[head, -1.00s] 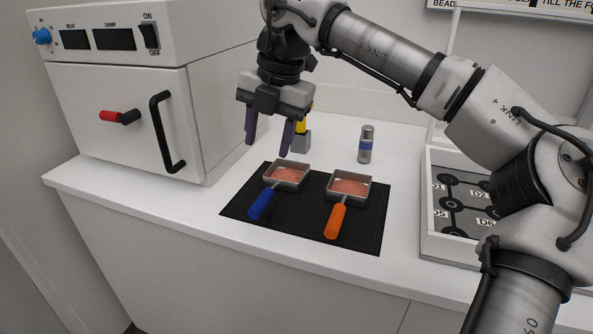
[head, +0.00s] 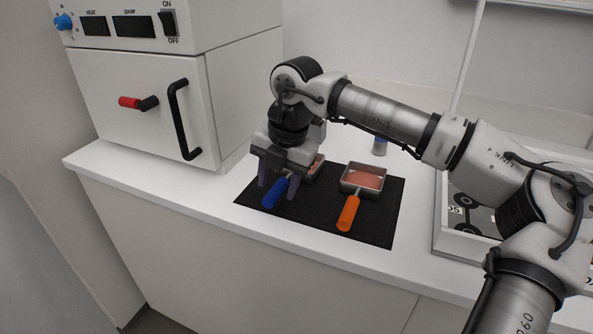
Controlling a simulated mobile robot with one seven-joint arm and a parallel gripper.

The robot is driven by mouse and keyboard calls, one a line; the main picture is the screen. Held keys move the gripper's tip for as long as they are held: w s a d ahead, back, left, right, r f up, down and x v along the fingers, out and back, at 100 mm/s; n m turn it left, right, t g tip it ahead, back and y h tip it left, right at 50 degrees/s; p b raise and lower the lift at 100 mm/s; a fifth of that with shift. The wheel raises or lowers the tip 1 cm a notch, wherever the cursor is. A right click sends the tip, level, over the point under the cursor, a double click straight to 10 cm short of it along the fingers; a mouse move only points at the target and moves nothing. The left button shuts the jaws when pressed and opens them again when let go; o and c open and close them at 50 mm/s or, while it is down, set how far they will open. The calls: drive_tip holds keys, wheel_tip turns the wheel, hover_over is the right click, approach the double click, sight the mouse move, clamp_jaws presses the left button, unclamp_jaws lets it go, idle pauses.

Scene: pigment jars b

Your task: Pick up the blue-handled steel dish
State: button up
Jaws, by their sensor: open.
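The blue-handled steel dish lies on a black mat (head: 310,221), its blue handle (head: 272,194) pointing to the front left. Its pan (head: 316,170), with pinkish contents, is partly hidden behind my gripper. My gripper (head: 277,190) points down over the handle, jaws open, one finger to the left of the handle and the other to its right. I cannot tell whether the fingertips are at handle height or a little above it. Nothing is held.
A second steel dish (head: 364,179) with an orange handle (head: 348,213) lies just right on the same mat. A white oven (head: 150,115) with a black door handle stands at left. A small jar (head: 380,147) stands behind, and a white tray (head: 448,238) is at right.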

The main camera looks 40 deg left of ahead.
drive_tip(key=shift+a+f, duration=0.15)
drive_tip(key=shift+f, duration=0.6)
drive_tip(key=shift+r, duration=0.1)
clamp_jaws()
